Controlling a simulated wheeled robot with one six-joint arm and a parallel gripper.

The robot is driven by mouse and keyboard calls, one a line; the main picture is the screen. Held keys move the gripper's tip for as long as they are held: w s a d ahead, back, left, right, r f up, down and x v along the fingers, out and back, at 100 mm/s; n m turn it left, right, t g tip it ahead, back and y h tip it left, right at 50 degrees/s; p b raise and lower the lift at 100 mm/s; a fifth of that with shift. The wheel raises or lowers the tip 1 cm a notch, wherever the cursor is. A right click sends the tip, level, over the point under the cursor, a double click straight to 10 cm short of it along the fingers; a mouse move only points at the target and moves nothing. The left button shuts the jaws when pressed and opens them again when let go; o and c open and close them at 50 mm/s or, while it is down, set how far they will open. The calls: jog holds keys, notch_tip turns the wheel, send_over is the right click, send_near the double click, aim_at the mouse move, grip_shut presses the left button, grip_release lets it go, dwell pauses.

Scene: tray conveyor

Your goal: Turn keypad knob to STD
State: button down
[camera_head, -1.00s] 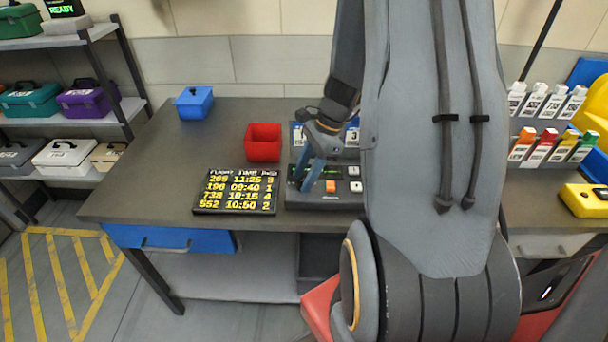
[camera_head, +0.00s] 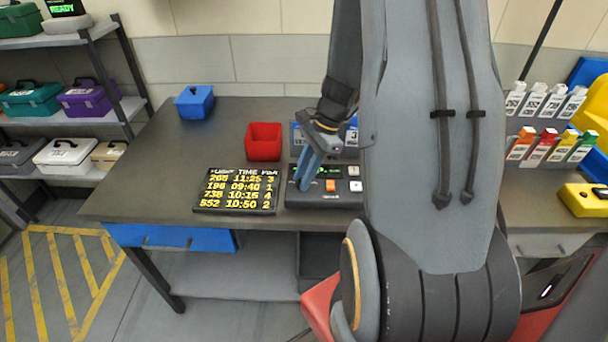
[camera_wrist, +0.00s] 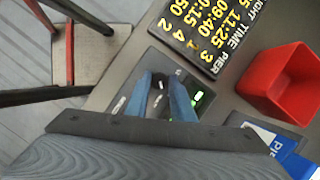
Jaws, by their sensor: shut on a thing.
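The grey keypad (camera_head: 325,199) sits on the dark table, right of the flight board. It has an orange button (camera_head: 330,185), pale buttons and a small green display (camera_head: 330,171). My gripper (camera_head: 305,184) points down over the keypad's left part. In the wrist view my gripper's blue fingers (camera_wrist: 160,80) are shut on the dark knob (camera_wrist: 158,86), which shows only partly between them. The knob's marks, including STD, are too small or hidden to read. The keypad's face also shows around the fingers in the wrist view (camera_wrist: 138,98).
A flight board (camera_head: 235,207) lies left of the keypad. A red bin (camera_head: 263,155) and a blue bin (camera_head: 194,102) stand behind on the table. A blue sign (camera_head: 297,136) stands behind the keypad, partly covered by my arm. The table's left part is clear.

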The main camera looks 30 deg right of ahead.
jog(key=n, duration=0.2)
jog(key=n+g+p, duration=0.1)
jog(key=n, duration=0.1)
jog(key=shift+w+g, duration=0.2)
jog(key=shift+g, duration=0.1)
jog(key=n, duration=0.2)
jog(key=n+g+h, duration=0.1)
jog(key=n, duration=0.1)
jog(key=shift+w+n+g+p, duration=0.1)
jog(key=shift+n+g+p, duration=0.2)
jog(key=shift+n+p, duration=0.1)
jog(key=n, duration=0.2)
jog(key=n+g+h, duration=0.1)
jog(key=n, duration=0.1)
jog(key=shift+w+a, duration=0.15)
jog(key=shift+a, duration=0.05)
jog(key=shift+a+n+g+h+p, duration=0.15)
jog(key=shift+n+h, duration=0.25)
jog(key=shift+n, duration=0.65)
jog(key=shift+d+n+g+h+p, duration=0.15)
jog(key=shift+n+g+h, duration=0.2)
jog(key=shift+n, duration=0.7)
jog(key=shift+a, duration=0.1)
jog(key=c, duration=1.6)
grip_release()
jog(key=shift+o, duration=0.2)
jog(key=shift+r, duration=0.1)
